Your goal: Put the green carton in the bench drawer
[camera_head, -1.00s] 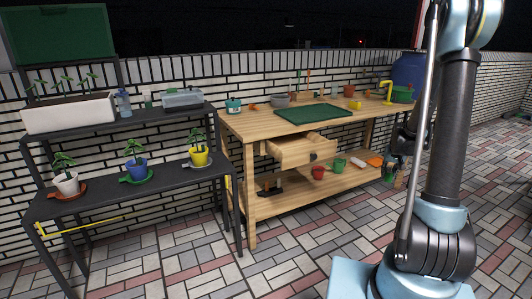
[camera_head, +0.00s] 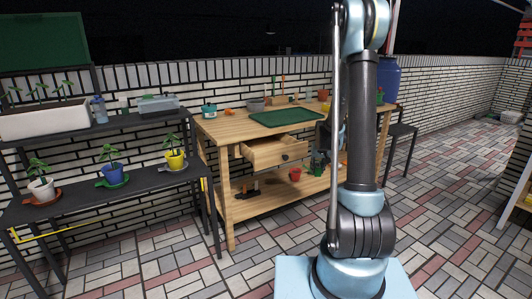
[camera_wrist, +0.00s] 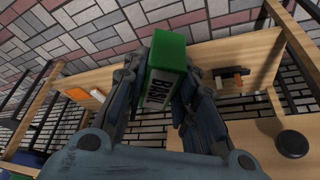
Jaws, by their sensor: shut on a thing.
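The green carton (camera_wrist: 166,62), with a white label reading "BASI", is between the fingers of my gripper (camera_wrist: 155,85) in the wrist view. The fingers are shut on its two sides, and it is clear of the drawer. In the head view my gripper (camera_head: 318,162) is a dark shape in front of the bench, right of the drawer, partly behind my arm. The bench drawer (camera_head: 272,155) is pulled out under the worktop. In the wrist view its dark round knob (camera_wrist: 292,143) is at lower right. The drawer's inside is mostly hidden.
The wooden bench (camera_head: 228,128) has a green mat (camera_head: 285,116) and pots on top. Its lower shelf (camera_head: 262,205) holds a red pot (camera_head: 295,174) and tools. A black plant rack (camera_head: 75,200) stands at left. The paved floor in front is clear.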

